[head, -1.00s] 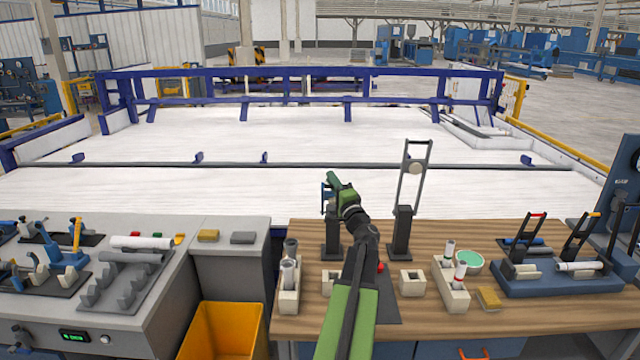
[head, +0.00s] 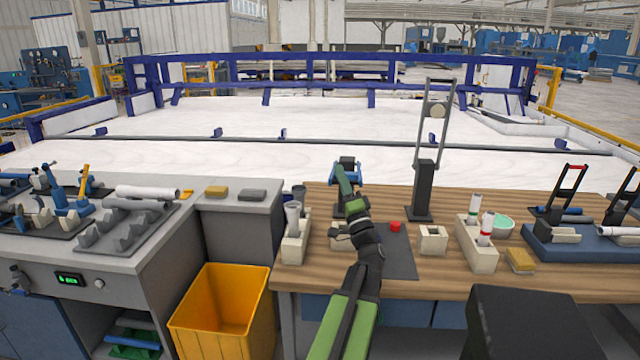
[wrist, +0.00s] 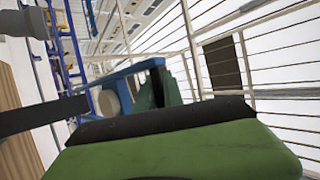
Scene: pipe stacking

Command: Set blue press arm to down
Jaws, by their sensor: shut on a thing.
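The blue press arm (head: 347,163) shows just beyond my gripper at the back of the wooden bench. It looks lowered, but its exact angle is hard to read. In the wrist view, its blue bar (wrist: 122,76) runs up to the green jaw, with a pale round roller (wrist: 103,101) beside it. My gripper (head: 344,181) is shut on the blue press arm. The green jaw and dark wrist cover much of the grip and the press post.
A second press with a grey arm (head: 434,120) stands upright at right on a dark post (head: 423,190). Pipe holders (head: 478,243), a red button (head: 395,226) and a yellow sponge (head: 520,260) are on the bench. A yellow bin (head: 222,312) stands at left.

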